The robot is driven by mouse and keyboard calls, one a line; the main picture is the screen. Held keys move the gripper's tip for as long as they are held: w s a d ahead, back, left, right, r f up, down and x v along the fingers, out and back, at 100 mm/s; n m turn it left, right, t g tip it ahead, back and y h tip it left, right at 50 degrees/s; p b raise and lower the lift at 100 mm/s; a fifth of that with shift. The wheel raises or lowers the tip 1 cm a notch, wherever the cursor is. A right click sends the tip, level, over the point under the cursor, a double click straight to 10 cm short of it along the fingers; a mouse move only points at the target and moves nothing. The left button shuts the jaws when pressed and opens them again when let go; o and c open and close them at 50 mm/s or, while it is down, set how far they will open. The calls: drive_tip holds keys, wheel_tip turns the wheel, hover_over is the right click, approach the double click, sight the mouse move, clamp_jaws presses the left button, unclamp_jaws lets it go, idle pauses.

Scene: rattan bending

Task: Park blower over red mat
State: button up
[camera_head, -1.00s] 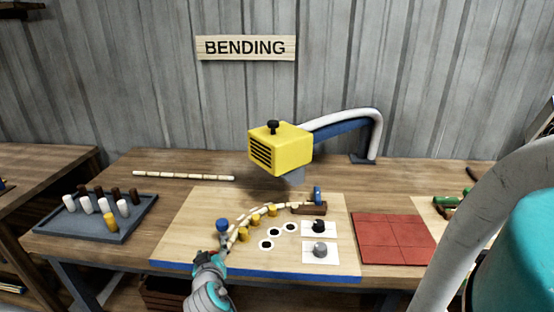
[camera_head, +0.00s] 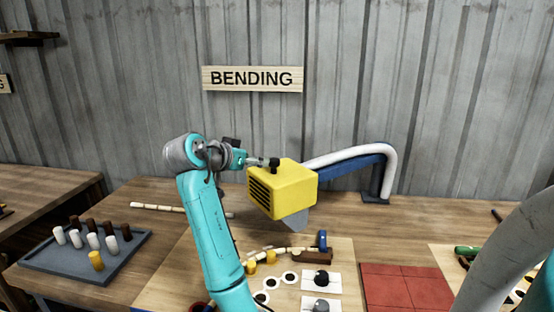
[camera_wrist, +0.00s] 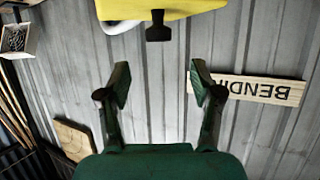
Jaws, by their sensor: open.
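The yellow blower (camera_head: 288,190) hangs from a blue arm with a white hose above the workbench, left of and behind the red mat (camera_head: 402,287). A black knob (camera_head: 274,162) stands on top of the blower. My gripper (camera_head: 262,162) is right at the left side of this knob. In the wrist view my gripper (camera_wrist: 160,85) is open, its two fingers apart with nothing between them. The knob (camera_wrist: 158,27) shows just beyond the fingertips, centred between them, with the yellow blower (camera_wrist: 175,7) behind it.
A grey tray (camera_head: 40,262) with white, brown and yellow pegs lies at the left. A bending board with a curved rattan strip, a blue clamp (camera_head: 322,240) and black and grey knobs lies below the blower. A "BENDING" sign (camera_head: 252,78) hangs on the wall behind.

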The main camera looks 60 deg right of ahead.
sight(273, 160)
drive_tip(key=x, duration=1.1)
drive_tip(key=shift+s+r, duration=0.1)
drive_tip(key=shift+r, duration=0.05)
clamp_jaws()
